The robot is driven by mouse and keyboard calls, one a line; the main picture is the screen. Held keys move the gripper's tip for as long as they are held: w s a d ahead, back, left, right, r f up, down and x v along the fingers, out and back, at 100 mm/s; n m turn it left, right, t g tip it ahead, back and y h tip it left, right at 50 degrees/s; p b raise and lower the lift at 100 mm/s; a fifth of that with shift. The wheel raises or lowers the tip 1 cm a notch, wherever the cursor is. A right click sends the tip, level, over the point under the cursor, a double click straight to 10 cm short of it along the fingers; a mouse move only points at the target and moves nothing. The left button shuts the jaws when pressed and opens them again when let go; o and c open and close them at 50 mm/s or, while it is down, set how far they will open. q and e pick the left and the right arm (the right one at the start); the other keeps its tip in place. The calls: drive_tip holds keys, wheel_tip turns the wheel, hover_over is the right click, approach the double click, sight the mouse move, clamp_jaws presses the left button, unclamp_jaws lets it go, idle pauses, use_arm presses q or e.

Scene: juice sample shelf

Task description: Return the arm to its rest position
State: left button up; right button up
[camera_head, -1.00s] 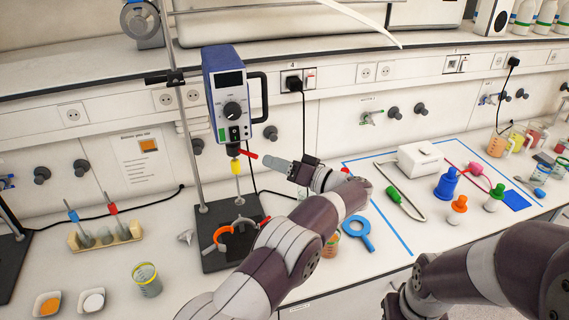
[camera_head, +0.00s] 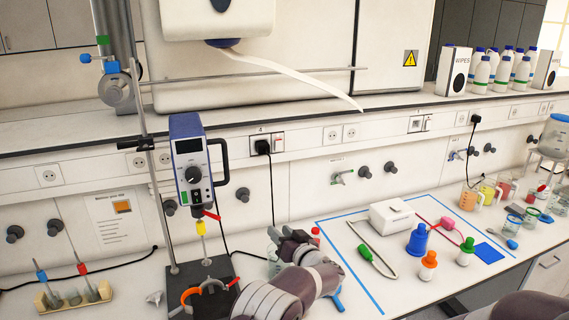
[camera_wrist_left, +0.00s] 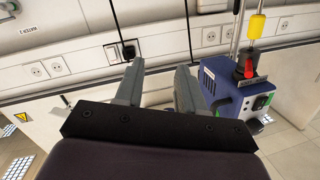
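My left arm comes up from the bottom of the head view. Its gripper (camera_head: 274,238) is over the bench, right of the overhead stirrer (camera_head: 190,160) and its stand, and small in this view. In the left wrist view my left gripper (camera_wrist_left: 158,78) has its two grey fingers apart with nothing between them. The blue stirrer (camera_wrist_left: 222,90) shows just right of the fingers, beyond them; I see no contact. Only a dark part of my right arm shows at the bottom right corner of the head view; its gripper is out of view.
Orange and grey rings (camera_head: 200,292) are by the stirrer stand's dark base. A white box (camera_head: 391,217), a blue bottle (camera_head: 418,241) and colored stoppers stand right of my left arm, near blue tape lines. Beakers (camera_head: 470,203) stand farther right. A shelf runs behind.

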use_arm(q)
drive_tip(key=s+d+f+m+g+h+b, duration=0.25)
drive_tip(key=s+d+f+m+h, duration=0.2)
drive_tip(key=f+h, duration=0.45)
drive_tip(key=s+a+f+g+h+b, duration=0.1)
drive_tip(key=s+a+f+g, duration=0.15)
drive_tip(key=s, duration=0.45)
drive_tip(key=s+a+f+g+h+b, duration=0.1)
drive_tip(key=s+a+f+g+b, duration=0.2)
drive_tip(key=s, duration=0.5)
drive_tip(key=s+a+g+b, duration=0.1)
drive_tip(key=s+a, duration=0.3)
drive_tip(key=s, duration=0.3)
drive_tip(key=s+a+n+g+y+b, duration=0.1)
drive_tip(key=s+a+g+b, duration=0.1)
drive_tip(key=s+a, duration=0.2)
drive_tip(key=s+a+g+b, duration=0.1)
drive_tip(key=s+a, duration=0.3)
drive_tip(key=s, duration=0.7)
drive_tip(key=shift+a+g+y, duration=0.3)
drive_tip(key=shift+g+y, duration=0.1)
